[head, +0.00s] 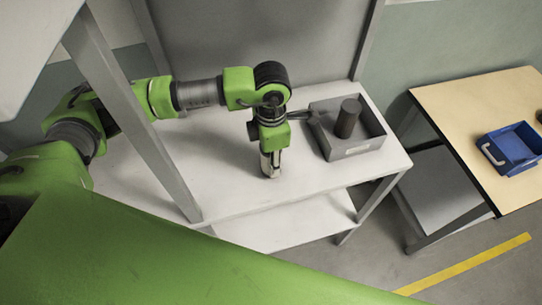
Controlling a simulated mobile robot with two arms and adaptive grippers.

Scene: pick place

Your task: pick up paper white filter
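My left arm comes in from the left over a white table (220,180). Its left gripper (271,172) points down at the table's middle, left of a grey box. The fingertips are small and pale here, so I cannot tell whether they are open or shut, or whether they hold anything. I cannot make out a white paper filter for certain. A dark grey cylinder (347,118) stands upright in the grey box (347,152). My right gripper is not in view.
A metal frame post (135,120) crosses in front of the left arm. A lower shelf (290,222) lies under the white table. To the right, a wooden-topped table (455,105) carries a blue bin (510,165). The white tabletop left of the gripper looks clear.

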